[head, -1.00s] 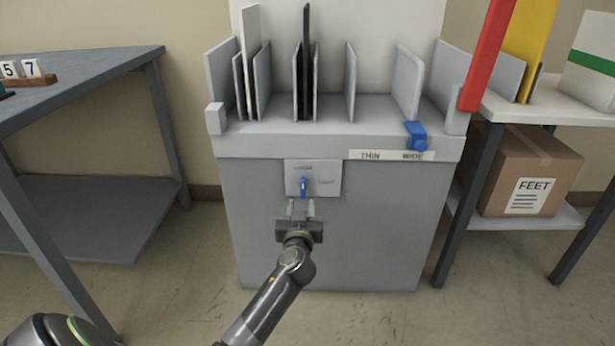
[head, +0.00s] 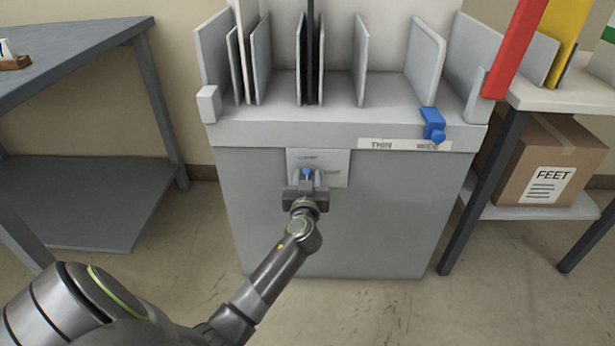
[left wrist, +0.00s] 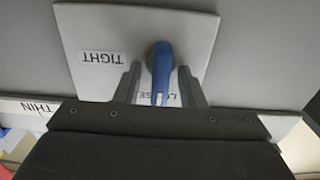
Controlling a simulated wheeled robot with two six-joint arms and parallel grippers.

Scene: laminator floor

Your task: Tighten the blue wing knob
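The blue wing knob (head: 307,174) sits on a light grey plate (head: 338,161) on the front of the grey machine. It also shows in the left wrist view (left wrist: 161,75), with its wing pointing down over the LOOSE label, which it partly covers. The TIGHT label (left wrist: 102,58) reads upside down to the left there. My left gripper (head: 307,184) is at the knob, its fingers (left wrist: 160,88) open on either side of the wing with small gaps showing. My right gripper is not in view.
A blue clamp (head: 433,124) sits on the machine's top edge near a THIN/WIDE strip (head: 390,145). Upright dividers stand on top. A grey table (head: 75,50) is at left; a shelf with a cardboard box (head: 545,165) is at right. Floor in front is clear.

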